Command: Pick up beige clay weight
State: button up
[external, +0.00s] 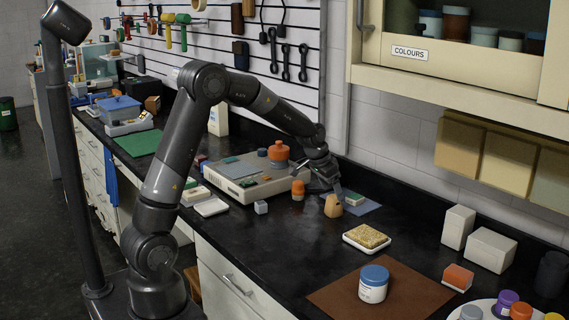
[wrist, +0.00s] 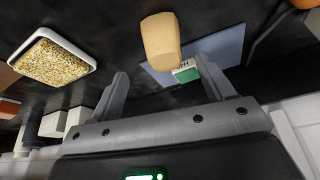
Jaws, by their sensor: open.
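The beige clay weight (external: 333,206) is a small rounded block on the black counter, at the front left edge of a blue-grey mat (external: 362,208). In the wrist view the beige clay weight (wrist: 160,37) shows at the top, beyond the fingertips and roughly in line with the gap between them. My gripper (external: 330,192) is close behind the weight in the external view. In the wrist view my gripper (wrist: 160,80) has its two fingers wide apart with nothing between them. I cannot tell the exact distance to the weight.
A blue-lidded jar (external: 373,284) stands in front on a brown mat.

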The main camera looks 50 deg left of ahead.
aim_at(334, 196)
jog(key=shift+a+x, duration=0.15)
jog(key=shift+x, duration=1.6)
jog(key=shift+a+x, duration=0.15)
jog(key=shift+x, duration=1.55)
jog(key=c, duration=1.2)
jog(key=shift+r, duration=0.1)
